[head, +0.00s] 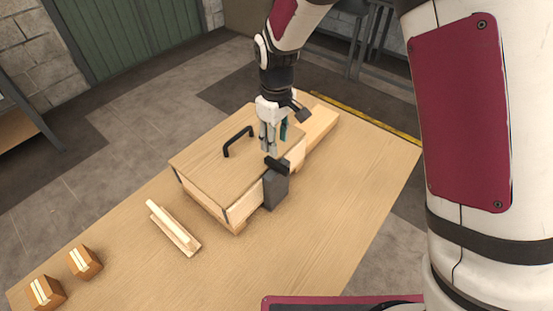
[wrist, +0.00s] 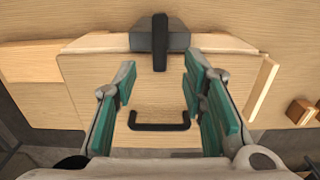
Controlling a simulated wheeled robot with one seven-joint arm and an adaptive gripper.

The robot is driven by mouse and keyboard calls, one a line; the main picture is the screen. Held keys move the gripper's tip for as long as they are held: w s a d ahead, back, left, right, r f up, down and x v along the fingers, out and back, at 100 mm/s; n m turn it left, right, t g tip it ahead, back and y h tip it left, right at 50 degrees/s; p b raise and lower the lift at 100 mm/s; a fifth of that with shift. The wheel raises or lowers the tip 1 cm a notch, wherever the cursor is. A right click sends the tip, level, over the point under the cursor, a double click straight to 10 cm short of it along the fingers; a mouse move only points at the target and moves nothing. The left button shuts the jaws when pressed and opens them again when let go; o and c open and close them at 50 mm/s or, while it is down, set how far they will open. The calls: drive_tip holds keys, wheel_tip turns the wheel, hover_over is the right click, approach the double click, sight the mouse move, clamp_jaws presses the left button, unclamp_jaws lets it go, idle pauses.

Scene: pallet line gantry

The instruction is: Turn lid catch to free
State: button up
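The wooden box lid (head: 205,160) lies flat on the box and carries a black handle (head: 238,141). The lid catch (head: 277,164) is a black bar on top of a grey block (head: 275,190) at the box's side. In the wrist view the catch (wrist: 160,42) points from the block over the lid's edge. My gripper (head: 270,148) hangs above the lid close to the catch. In the wrist view its teal-padded fingers are spread apart with nothing between them, and the catch lies just beyond their tips. The handle also shows there (wrist: 160,126).
The box stands on a wooden table (head: 340,200). A pale wooden piece (head: 175,230) lies before the box, and two small wooden blocks (head: 84,262) (head: 45,292) sit at the near left. A wooden board (head: 318,128) is behind the box. The table's right part is clear.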

sight(277, 163)
wheel_tip(277, 163, down, 9)
drive_tip(key=shift+r+p, duration=0.1)
drive_tip(key=shift+p, duration=0.25)
drive_tip(key=shift+c, duration=0.3)
clamp_jaws()
